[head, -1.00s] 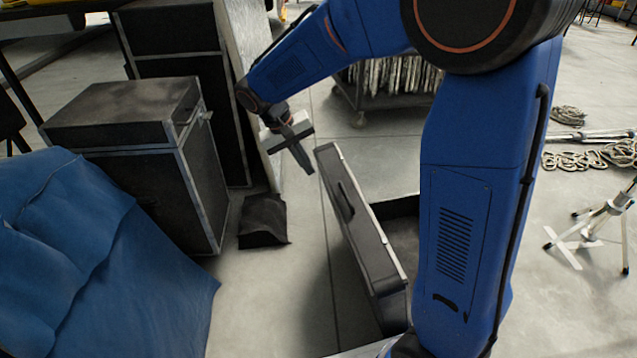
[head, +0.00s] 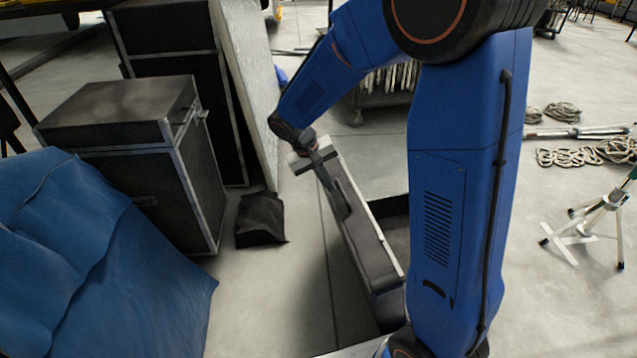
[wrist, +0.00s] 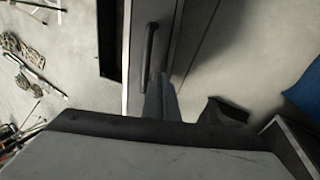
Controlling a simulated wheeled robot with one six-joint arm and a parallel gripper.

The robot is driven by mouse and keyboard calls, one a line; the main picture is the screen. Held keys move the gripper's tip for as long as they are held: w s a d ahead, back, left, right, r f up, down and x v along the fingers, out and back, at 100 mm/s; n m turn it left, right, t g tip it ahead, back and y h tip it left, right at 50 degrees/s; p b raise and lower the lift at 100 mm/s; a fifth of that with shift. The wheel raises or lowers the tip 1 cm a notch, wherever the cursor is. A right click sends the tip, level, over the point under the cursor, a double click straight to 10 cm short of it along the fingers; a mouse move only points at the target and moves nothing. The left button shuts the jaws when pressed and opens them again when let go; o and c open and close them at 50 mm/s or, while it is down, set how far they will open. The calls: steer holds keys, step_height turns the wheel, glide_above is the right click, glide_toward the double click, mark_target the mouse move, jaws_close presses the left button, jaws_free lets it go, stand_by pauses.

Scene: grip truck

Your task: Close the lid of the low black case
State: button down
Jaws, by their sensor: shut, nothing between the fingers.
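The low black case (head: 398,236) stands on the floor with its lid (head: 370,252) raised, standing steeply on edge along the case's left side. My arm hides the right part of the case. In the wrist view the lid (wrist: 136,75) shows its outer face and dark handle (wrist: 149,50), with the dark case interior (wrist: 108,45) beyond it. My gripper (head: 344,208) is shut and empty, pointing down by the lid's outer face. In the wrist view its fingertips (wrist: 158,80) lie close beside the handle; I cannot tell whether they touch.
A black trunk (head: 150,185) and a blue cloth-covered heap (head: 80,250) stand at left. A small black bag (head: 261,218) lies on the floor between trunk and lid. A cart (head: 385,105) is behind; a tripod (head: 600,215) and ropes (head: 570,157) are at right.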

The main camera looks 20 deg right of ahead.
steer(key=shift+d, duration=0.3)
steer(key=shift+d, duration=0.1)
